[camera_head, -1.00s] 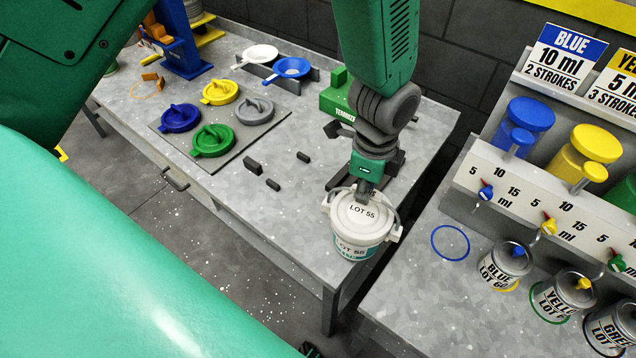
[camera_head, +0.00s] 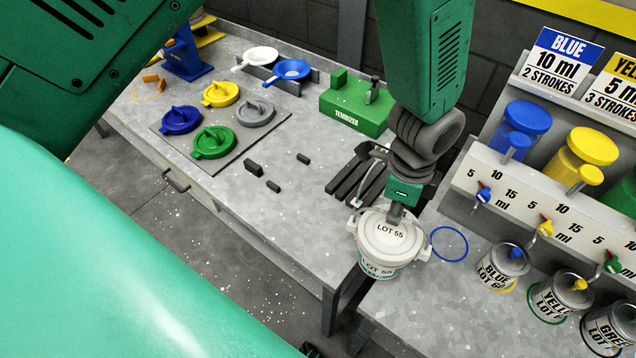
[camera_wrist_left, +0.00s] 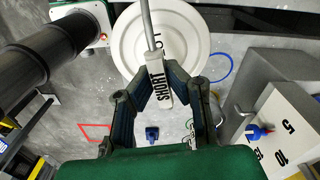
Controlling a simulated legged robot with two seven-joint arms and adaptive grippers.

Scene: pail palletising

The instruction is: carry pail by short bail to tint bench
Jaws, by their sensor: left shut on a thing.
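A white pail (camera_head: 380,268) marked LOT 55, lid on, hangs roughly upright below my left gripper (camera_head: 398,208) in the head view. In the left wrist view, my left gripper (camera_wrist_left: 160,92) is shut on the short bail (camera_wrist_left: 158,80), whose grip reads SHORT. The pail's lid (camera_wrist_left: 125,42) shows behind it. In the head view the pail appears over the gap between the two benches, left of an empty blue ring (camera_head: 435,258) on the right-hand bench (camera_head: 440,310) with the colour dispensers. Its exact height is hard to tell.
Several small cans, one a blue-labelled can (camera_head: 503,268), stand along the right bench below the dispenser panel (camera_head: 530,205). The left bench (camera_head: 290,215) holds coloured lids, a green box (camera_head: 350,108) and dark bars. The right bench's front left is clear.

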